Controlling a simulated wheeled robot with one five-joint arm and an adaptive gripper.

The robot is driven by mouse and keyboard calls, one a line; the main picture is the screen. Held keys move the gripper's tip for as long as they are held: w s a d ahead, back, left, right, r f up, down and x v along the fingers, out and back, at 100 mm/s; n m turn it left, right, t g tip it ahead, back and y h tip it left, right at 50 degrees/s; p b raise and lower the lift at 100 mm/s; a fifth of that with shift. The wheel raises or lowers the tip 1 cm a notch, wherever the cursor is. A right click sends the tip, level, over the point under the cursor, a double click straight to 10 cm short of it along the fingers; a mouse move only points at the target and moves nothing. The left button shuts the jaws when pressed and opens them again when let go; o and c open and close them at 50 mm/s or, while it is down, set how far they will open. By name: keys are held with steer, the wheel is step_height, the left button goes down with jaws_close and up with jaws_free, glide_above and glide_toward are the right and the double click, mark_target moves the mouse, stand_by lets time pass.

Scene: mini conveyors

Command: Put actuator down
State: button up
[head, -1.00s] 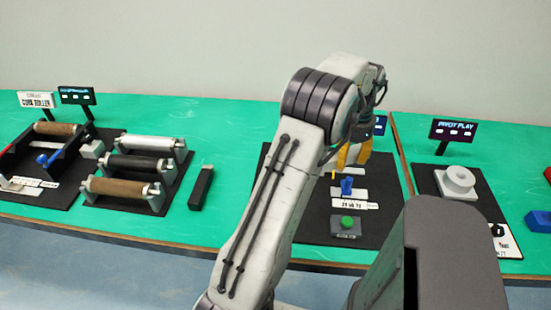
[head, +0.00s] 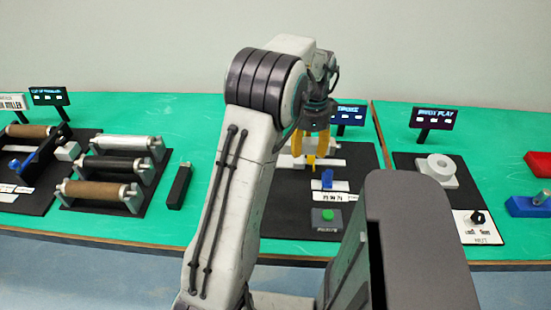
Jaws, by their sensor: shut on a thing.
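My gripper (head: 310,148), with yellow fingers, points down over the black mat (head: 275,215) in the middle of the bench. It is shut on the actuator (head: 311,162). Only a small orange-yellow part shows at the fingertips, and its full shape cannot be made out. A small blue piece (head: 327,179) stands on the mat just in front of the gripper, by a white label. A grey box with a green button (head: 327,215) is nearer the front edge. My arm covers the mat's left part.
A dark display (head: 348,115) stands behind the middle mat.

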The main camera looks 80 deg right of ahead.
steer(key=shift+m, duration=0.3)
steer(key=w+d+f, duration=0.2)
steer(key=w, duration=0.1)
steer(key=w+d+f+p, duration=0.1)
steer(key=w+d+f, duration=0.1)
steer(key=w, duration=0.1)
steer(key=w+d+f+p, duration=0.1)
steer(key=w+d+f, duration=0.1)
steer(key=w, duration=0.1)
steer(key=shift+w+d+f, duration=0.3)
steer(key=shift+f, duration=2.2)
steer(key=shift+f, duration=0.1)
steer(key=o, duration=1.2)
step_height(320, 180, up, 12)
